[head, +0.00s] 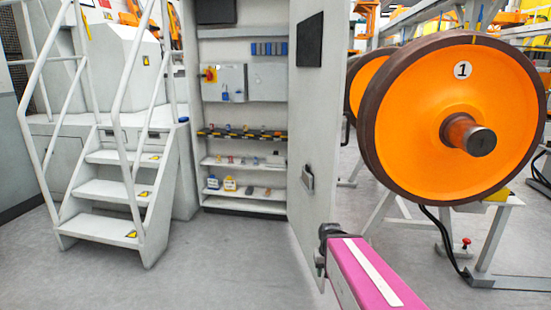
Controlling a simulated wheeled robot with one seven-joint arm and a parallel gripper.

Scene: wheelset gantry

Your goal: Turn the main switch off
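The main switch (209,74) appears as a small red knob on a yellow plate. It sits at the left of a grey panel (233,82) inside the open cabinet (243,44). The knob is too small to read its position. My pink arm reaches in from the lower right, and its dark end with my gripper (322,256) is low in front of the cabinet door's lower edge. My gripper is well apart from the switch, to its lower right. The fingers are small and partly hidden by the arm, so their opening does not show.
The cabinet door (312,130) stands open on the right, between my arm and the shelves. Shelves hold small parts and yellow items (230,183). White stairs (115,190) with railings stand left. A large orange wheel (460,115) on a stand fills the right. Grey floor (220,255) ahead is clear.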

